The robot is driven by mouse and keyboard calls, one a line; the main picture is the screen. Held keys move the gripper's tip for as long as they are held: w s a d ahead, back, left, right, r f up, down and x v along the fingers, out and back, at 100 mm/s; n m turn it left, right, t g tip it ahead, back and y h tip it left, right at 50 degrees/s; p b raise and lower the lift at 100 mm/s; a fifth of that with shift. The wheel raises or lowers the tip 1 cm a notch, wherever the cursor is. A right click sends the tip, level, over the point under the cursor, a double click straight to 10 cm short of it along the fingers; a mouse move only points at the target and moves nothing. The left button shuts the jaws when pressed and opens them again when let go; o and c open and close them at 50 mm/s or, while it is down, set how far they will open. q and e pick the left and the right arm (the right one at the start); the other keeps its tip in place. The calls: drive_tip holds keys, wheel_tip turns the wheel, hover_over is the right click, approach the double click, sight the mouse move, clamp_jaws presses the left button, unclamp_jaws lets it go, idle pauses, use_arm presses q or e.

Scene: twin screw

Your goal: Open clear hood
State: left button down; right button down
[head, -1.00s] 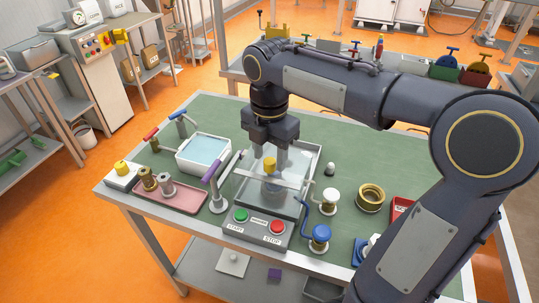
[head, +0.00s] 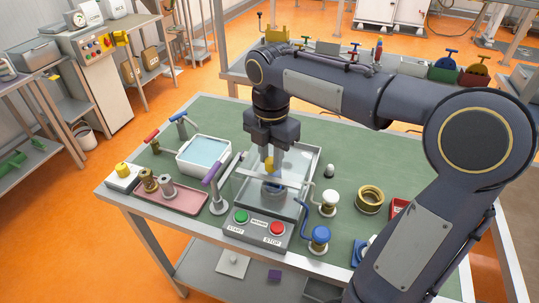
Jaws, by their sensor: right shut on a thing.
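The clear hood (head: 298,180) sits over the machine base (head: 255,238), apparently down, with a dim round shape inside it. A small yellow knob (head: 269,163) shows at the hood. My right gripper (head: 274,157) reaches down from above and is shut at the knob, its fingers close together and partly covering it. The machine base has a green START button (head: 240,217) and a red STOP button (head: 277,228) in front of the hood. My left gripper is not in view.
A purple-handled lever (head: 215,175) stands just left of the hood. A water tray (head: 204,153) and a pink tray (head: 185,200) lie further left. Blue-handled (head: 319,236) and white (head: 329,203) fittings and a brass ring (head: 370,198) are on the right. The table's back is clear.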

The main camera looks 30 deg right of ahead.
drive_tip(key=w+d+p, duration=0.6)
drive_tip(key=w+d, duration=0.2)
drive_tip(key=d, duration=0.1)
drive_tip(key=shift+d, duration=0.25)
drive_tip(key=c, duration=1.2)
unclamp_jaws()
drive_tip(key=shift+r, duration=0.15)
wheel_tip(320, 180, up, 8)
drive_tip(key=shift+f, duration=0.2)
